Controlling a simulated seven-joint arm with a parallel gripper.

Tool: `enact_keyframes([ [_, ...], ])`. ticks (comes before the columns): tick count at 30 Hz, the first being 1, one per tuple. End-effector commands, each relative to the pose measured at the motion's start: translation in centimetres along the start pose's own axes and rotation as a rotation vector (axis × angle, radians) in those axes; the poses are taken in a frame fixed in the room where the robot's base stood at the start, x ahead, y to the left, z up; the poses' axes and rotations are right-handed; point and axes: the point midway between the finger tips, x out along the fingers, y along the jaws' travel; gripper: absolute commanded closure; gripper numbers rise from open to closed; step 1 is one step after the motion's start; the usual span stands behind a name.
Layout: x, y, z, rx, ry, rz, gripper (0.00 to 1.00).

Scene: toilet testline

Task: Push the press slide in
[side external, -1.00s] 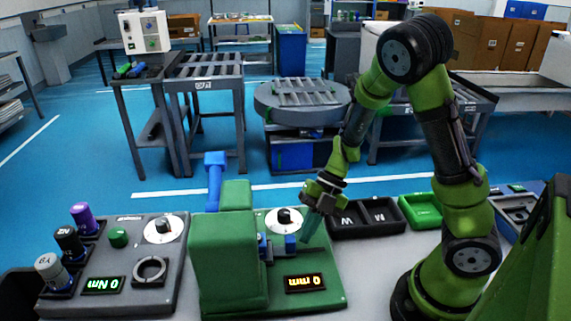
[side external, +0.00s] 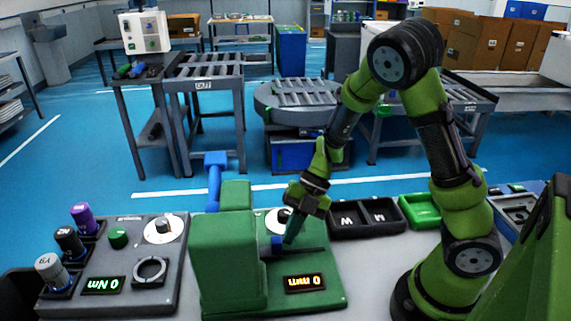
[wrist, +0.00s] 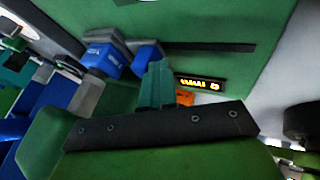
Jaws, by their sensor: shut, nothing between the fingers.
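The green press (side external: 225,255) stands on the bench, with a blue lever (side external: 214,180) on its far side. Its slide shows as a blue block (side external: 277,245) on a dark slot right of the green body. The wrist view shows two blue blocks, a nearer-left one (wrist: 105,52) and a smaller one (wrist: 147,55). My gripper (side external: 291,238) is shut and empty, its teal fingertips pointing down just right of the blue block. In the wrist view the fingertips (wrist: 155,80) overlap the smaller block's edge; I cannot tell whether they touch. The press display (side external: 304,283) reads 0 mm.
A grey torque panel (side external: 115,265) with a 0 Nm display and several coloured cylinders stands at left. Black trays (side external: 362,218) and a green tray (side external: 420,211) lie to the right. A white dial (side external: 270,222) sits behind the slot.

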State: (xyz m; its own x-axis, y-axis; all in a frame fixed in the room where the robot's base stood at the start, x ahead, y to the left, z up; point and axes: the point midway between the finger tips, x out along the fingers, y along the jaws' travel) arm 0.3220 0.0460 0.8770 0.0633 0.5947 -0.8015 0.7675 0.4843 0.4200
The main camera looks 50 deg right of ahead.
Motion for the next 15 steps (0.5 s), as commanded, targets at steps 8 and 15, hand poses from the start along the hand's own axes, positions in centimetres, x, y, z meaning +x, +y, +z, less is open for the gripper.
enact_keyframes([
  [8, -1.1, -2.2, 0.0, 0.002, -0.001, 0.005, 1.00],
  [15, -6.2, -3.4, 0.1, -0.005, -0.004, 0.008, 1.00],
])
